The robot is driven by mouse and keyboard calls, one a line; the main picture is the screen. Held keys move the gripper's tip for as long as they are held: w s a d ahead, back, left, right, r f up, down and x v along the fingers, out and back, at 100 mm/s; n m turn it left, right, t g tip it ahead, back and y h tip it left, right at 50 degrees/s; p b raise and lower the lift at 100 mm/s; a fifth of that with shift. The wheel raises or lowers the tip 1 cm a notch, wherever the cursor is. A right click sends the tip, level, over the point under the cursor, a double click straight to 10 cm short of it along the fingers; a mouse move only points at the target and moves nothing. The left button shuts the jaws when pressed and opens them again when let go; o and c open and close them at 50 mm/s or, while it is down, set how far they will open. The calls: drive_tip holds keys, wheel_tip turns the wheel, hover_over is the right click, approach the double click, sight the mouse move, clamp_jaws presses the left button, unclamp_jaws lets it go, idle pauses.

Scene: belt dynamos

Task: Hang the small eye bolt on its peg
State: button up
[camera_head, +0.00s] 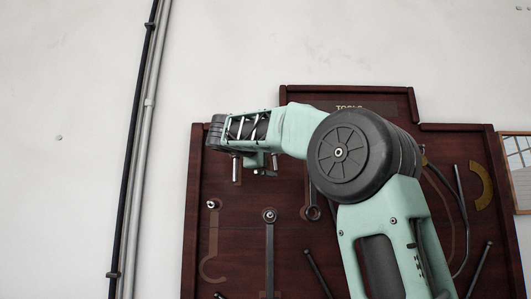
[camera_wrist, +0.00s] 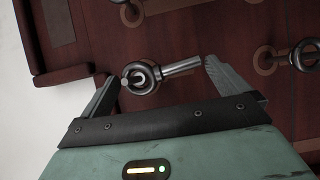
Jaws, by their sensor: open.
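The small eye bolt (camera_wrist: 181,67) is a grey metal ring with a short shank. In the wrist view its ring appears to sit around a peg (camera_wrist: 126,81) on the dark red board, with the shank pointing right. In the head view its shank (camera_head: 237,171) hangs straight down beneath my wrist; its ring is mostly hidden by the arm. My gripper (camera_wrist: 158,73) is open, one finger beyond the ring's side and the other near the shank's end, with no clear contact. In the head view my gripper (camera_head: 262,166) is mostly hidden.
The dark red tool board (camera_head: 240,245) has painted tool outlines. Wall is bare above.

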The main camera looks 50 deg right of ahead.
drive_tip(key=s+a+b, duration=0.3)
drive_tip(key=a+b, duration=0.1)
drive_tip(key=a, duration=1.3)
drive_tip(key=w+a+f+n+t+y, duration=0.1)
drive_tip(key=w+a+f+n+y, duration=0.2)
drive_tip(key=a+f, duration=0.5)
drive_tip(key=w+a+f+n+t+y, duration=0.1)
drive_tip(key=a+f+n+t+y, duration=0.2)
drive_tip(key=f, duration=0.9)
drive_tip(key=w+a+f+n+y, duration=0.1)
drive_tip(key=a+f+n+y, duration=0.2)
drive_tip(key=a+f+y, duration=0.5)
drive_tip(key=s+a+f+g+y, duration=0.1)
drive_tip(key=s+a+f, duration=0.1)
drive_tip(key=s+f, duration=0.35)
drive_tip(key=s+a+f+g, duration=0.2)
drive_tip(key=s+a+f, duration=0.1)
drive_tip(key=f, duration=0.5)
drive_tip(key=s+a+f+g+y, duration=0.1)
drive_tip(key=s+a+f, duration=0.1)
drive_tip(key=s+f, duration=0.35)
drive_tip(key=s+a+f+m+g+y, duration=0.2)
drive_tip(key=s+f+m+g, duration=0.1)
drive_tip(key=s+f, duration=0.9)
drive_tip(key=shift+s+f, duration=0.25)
drive_tip(key=shift+s, duration=0.25)
